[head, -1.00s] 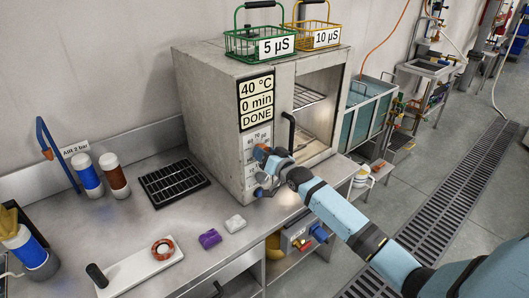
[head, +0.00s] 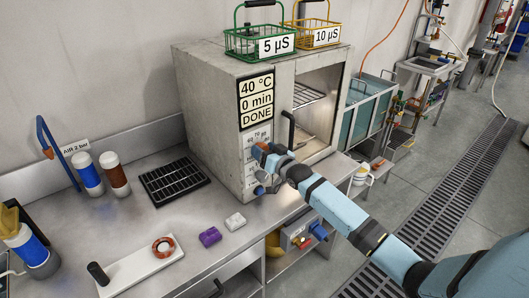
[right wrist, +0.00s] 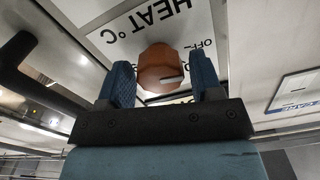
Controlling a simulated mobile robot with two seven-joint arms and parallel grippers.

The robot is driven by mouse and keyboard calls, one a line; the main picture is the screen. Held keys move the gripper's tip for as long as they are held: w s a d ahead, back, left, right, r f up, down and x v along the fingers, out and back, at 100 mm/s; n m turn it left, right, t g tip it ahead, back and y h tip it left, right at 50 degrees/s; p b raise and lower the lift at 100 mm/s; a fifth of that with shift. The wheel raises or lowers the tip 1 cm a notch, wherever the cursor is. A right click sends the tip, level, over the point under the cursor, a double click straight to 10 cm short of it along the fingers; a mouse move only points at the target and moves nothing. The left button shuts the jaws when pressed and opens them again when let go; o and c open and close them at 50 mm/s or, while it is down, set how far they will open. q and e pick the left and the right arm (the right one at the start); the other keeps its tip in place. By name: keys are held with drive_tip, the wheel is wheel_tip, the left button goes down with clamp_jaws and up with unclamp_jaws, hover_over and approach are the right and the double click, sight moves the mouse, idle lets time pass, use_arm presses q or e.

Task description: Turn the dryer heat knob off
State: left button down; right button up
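The dryer (head: 210,110) is a grey box on the steel bench with its door open. Its display reads 40 °C, 0 min, DONE. The orange-brown heat knob (right wrist: 161,70) sits on a white plate marked HEAT °C (right wrist: 150,25), with OFF printed beside it, in the right wrist view. A pale mark shows on the knob's face. My right gripper (right wrist: 163,80) is open, its two blue fingers on either side of the knob, with a narrow gap at the right; contact at the left is unclear. In the head view my right gripper (head: 265,158) hides much of the knob area. My left gripper is not in view.
A dark door handle (head: 291,130) stands close to my right gripper. Green (head: 240,44) and yellow (head: 299,35) wire baskets sit on the dryer. A black rack (head: 172,182), a purple block (head: 209,237) and a white block (head: 235,221) lie on the bench.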

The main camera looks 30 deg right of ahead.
drive_tip(key=shift+o, duration=0.5)
drive_tip(key=shift+f, duration=0.15)
drive_tip(key=shift+s, duration=0.1)
drive_tip(key=s+d+b, duration=0.1)
drive_tip(key=s, duration=1.2)
drive_tip(key=shift+s, duration=0.3)
drive_tip(key=shift+a+f, duration=0.1)
drive_tip(key=s+a+f+n+g+p, duration=0.1)
drive_tip(key=s+a+f+g+p, duration=0.1)
drive_tip(key=s+a+f, duration=0.3)
drive_tip(key=s+a+f+n+g+y+p, duration=0.1)
drive_tip(key=s+a+f, duration=0.4)
drive_tip(key=s+a, duration=0.5)
drive_tip(key=s+a+f+n+g+y+p, duration=0.1)
drive_tip(key=s+a+f+n+g+p, duration=0.2)
drive_tip(key=s+a, duration=0.5)
wheel_tip(320, 180, down, 3)
drive_tip(key=shift+s+a+r+g, duration=0.15)
drive_tip(key=shift+s+a+g, duration=0.2)
drive_tip(key=shift+a+g, duration=0.35)
